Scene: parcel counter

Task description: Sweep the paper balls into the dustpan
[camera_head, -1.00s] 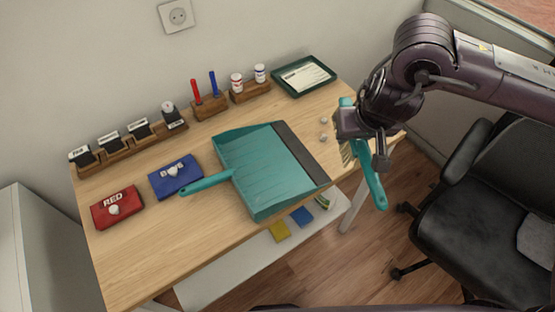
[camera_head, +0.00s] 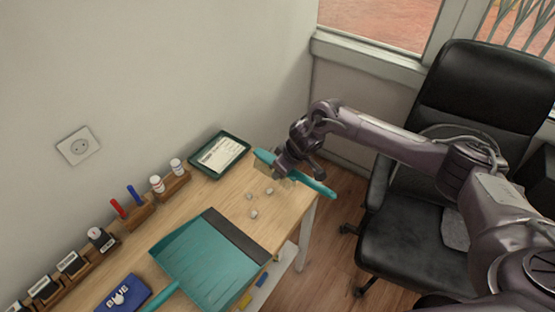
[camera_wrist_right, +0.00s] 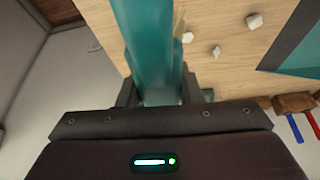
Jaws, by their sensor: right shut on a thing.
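Three small crumpled white paper balls (camera_head: 254,213) lie loose on the wooden table near its right end; they also show in the right wrist view (camera_wrist_right: 216,51). The teal dustpan (camera_head: 205,262) lies flat with its dark lip toward the balls; part of it shows in the right wrist view (camera_wrist_right: 305,55). My right gripper (camera_head: 287,168) is shut on the teal brush (camera_head: 322,188) at the table's right end, beyond the balls. The brush handle (camera_wrist_right: 145,40) fills the upper middle of the wrist view. The bristles are partly hidden. My left gripper is out of view.
A green-rimmed tray (camera_head: 221,175) with a paper card lies behind the balls. Wooden holders with bottles (camera_head: 157,185), pens and stamps line the wall side. A blue pouch (camera_head: 122,296) is beside the dustpan. A black chair (camera_head: 415,235) stands right of the table.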

